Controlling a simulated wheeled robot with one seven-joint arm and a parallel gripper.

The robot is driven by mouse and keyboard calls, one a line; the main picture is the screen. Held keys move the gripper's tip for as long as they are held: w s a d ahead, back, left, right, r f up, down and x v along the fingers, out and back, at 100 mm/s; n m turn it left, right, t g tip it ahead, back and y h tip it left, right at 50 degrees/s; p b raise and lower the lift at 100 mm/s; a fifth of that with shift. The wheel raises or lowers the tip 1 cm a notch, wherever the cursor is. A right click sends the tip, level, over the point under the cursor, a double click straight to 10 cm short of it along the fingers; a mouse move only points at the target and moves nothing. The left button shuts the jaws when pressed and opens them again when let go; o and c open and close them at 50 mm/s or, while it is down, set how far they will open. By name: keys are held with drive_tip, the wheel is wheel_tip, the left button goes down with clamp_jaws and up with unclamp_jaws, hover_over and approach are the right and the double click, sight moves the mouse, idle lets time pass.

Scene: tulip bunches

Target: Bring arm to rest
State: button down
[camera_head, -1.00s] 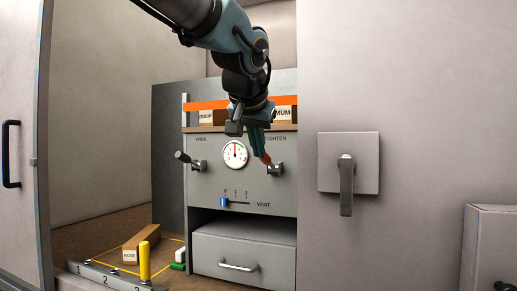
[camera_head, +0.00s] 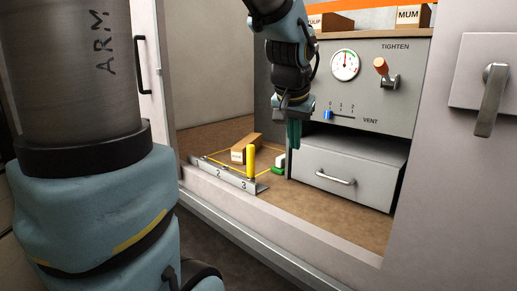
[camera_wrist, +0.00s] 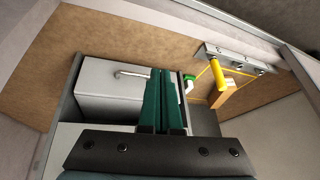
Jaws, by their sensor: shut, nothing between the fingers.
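My gripper (camera_head: 293,134) hangs from my arm in front of the left edge of the grey panel (camera_head: 385,115) in the head view. Its green fingers point down and are together with nothing between them. In the wrist view the green fingers (camera_wrist: 163,100) lie side by side over the drawer (camera_wrist: 112,90). My gripper looks apart from the drawer and the panel. My upper arm (camera_head: 75,80) fills the left of the head view.
A yellow peg (camera_head: 250,161) stands on the numbered rail (camera_head: 218,176). A wooden block (camera_head: 246,147) lies behind it. A door handle (camera_head: 490,100) is at right.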

drive_tip(key=s+a+f+n+g+y, duration=0.1)
drive_tip(key=s+a+f+n+g, duration=0.1)
drive_tip(key=s+a+f, duration=0.4)
drive_tip(key=s+a+f+n+g, duration=0.1)
drive_tip(key=a+f+n+g, duration=0.1)
drive_tip(key=a+f, duration=0.7)
wheel_tip(320, 180, up, 16)
drive_tip(key=p, duration=1.6)
drive_tip(key=shift+s+a+f+n, duration=0.25)
drive_tip(key=shift+s+a+n, duration=0.05)
drive_tip(key=shift+s+a, duration=0.1)
